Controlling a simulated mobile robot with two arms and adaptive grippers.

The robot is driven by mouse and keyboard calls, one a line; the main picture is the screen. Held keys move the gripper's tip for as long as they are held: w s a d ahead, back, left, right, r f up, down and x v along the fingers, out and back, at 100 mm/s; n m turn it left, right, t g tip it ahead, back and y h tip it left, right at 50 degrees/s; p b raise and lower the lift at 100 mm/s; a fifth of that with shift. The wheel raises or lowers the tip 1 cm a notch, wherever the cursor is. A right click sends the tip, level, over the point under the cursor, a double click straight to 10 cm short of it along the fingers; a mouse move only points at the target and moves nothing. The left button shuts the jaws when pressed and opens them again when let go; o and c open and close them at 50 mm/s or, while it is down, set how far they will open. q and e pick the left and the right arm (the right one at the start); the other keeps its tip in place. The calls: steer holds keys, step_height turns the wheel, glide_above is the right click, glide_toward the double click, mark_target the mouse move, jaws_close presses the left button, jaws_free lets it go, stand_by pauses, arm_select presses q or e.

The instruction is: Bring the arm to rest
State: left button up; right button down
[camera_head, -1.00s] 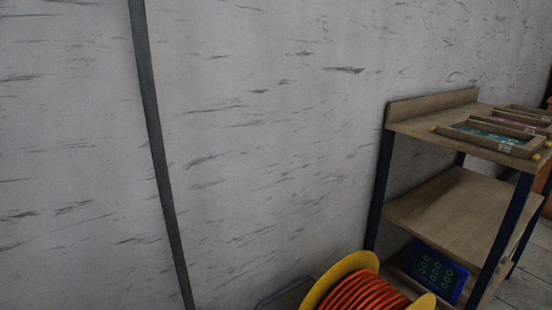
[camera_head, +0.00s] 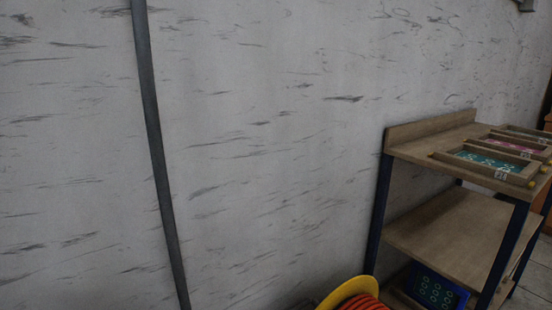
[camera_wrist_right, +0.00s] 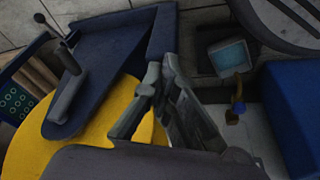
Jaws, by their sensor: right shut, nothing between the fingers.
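My right gripper (camera_wrist_right: 162,82) shows in the right wrist view, with its dark grey fingers together and nothing between them. It is above a large yellow round surface (camera_wrist_right: 38,150) and beside a dark blue piece with a grey handle (camera_wrist_right: 68,62). I cannot tell how far it is from either. Neither gripper shows in the head view, and my left gripper is not seen at all.
A yellow reel with orange cable (camera_head: 358,295) is at the bottom edge. The wall (camera_head: 270,150) is bare apart from a dark vertical strip (camera_head: 153,130).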

arm_select(q)
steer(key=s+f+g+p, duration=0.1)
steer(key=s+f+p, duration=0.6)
steer(key=p, duration=0.8)
arm_select(e)
steer(key=s+f+g, duration=0.1)
steer(key=s+f, duration=0.5)
steer(key=f, duration=0.2)
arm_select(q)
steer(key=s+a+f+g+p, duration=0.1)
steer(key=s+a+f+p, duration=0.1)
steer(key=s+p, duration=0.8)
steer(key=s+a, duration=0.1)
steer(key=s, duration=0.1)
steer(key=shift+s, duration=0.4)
arm_select(e)
steer(key=s+d+f+g, duration=0.1)
steer(key=s+d, duration=0.2)
steer(key=s, duration=1.1)
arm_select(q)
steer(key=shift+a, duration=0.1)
arm_select(e)
steer(key=shift+d, duration=0.1)
